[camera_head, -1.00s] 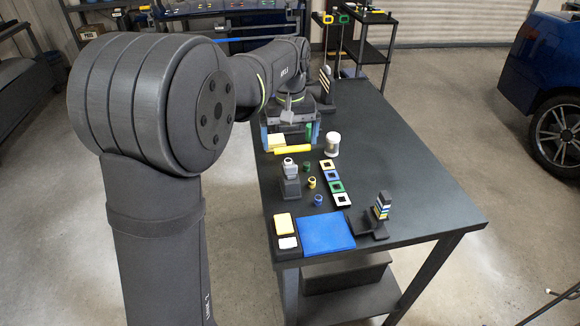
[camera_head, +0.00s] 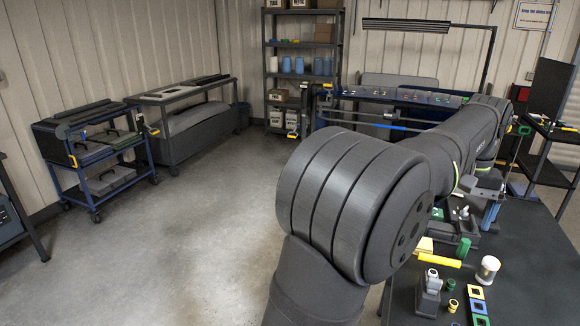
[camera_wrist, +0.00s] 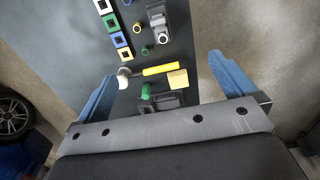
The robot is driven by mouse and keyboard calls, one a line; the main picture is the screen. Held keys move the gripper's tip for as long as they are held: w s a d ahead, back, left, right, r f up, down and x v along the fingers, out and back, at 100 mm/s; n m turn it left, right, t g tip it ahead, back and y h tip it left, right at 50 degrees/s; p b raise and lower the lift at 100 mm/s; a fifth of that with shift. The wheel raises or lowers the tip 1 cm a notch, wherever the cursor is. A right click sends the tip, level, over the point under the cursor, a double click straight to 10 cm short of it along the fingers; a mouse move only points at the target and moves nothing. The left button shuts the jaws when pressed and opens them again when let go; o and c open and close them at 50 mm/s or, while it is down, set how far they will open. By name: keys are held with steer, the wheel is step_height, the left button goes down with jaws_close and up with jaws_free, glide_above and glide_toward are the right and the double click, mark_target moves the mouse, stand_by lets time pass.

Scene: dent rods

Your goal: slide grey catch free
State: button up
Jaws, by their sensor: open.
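I cannot single out a grey catch with certainty. A grey fitting (camera_head: 432,278) stands on a small black block on the dark table; it also shows at the top of the wrist view (camera_wrist: 158,22). A dark holder (camera_wrist: 165,101) with a green cylinder (camera_wrist: 146,91) lies nearer my gripper in the wrist view. My gripper (camera_wrist: 162,68) is open, its blue fingers wide apart with nothing held between them. In the head view my gripper (camera_head: 488,206) is above the table's far part, partly hidden by my arm.
A yellow handle (camera_head: 440,259), a white cylinder (camera_head: 487,270) and a cream block (camera_head: 424,245) are on the table. Coloured square frames (camera_head: 476,293) line up nearby. A blue cart (camera_head: 95,160) with cases and a grey bench (camera_head: 190,115) stand at left. Open floor lies between.

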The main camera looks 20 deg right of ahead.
mark_target(436, 280)
steer(key=c, duration=1.5)
steer(key=f+m, duration=1.1)
steer(key=m, duration=0.1)
steer(key=s+a+f+m, duration=0.1)
steer(key=f+m, duration=0.5)
steer(key=shift+f, duration=0.3)
jaws_close()
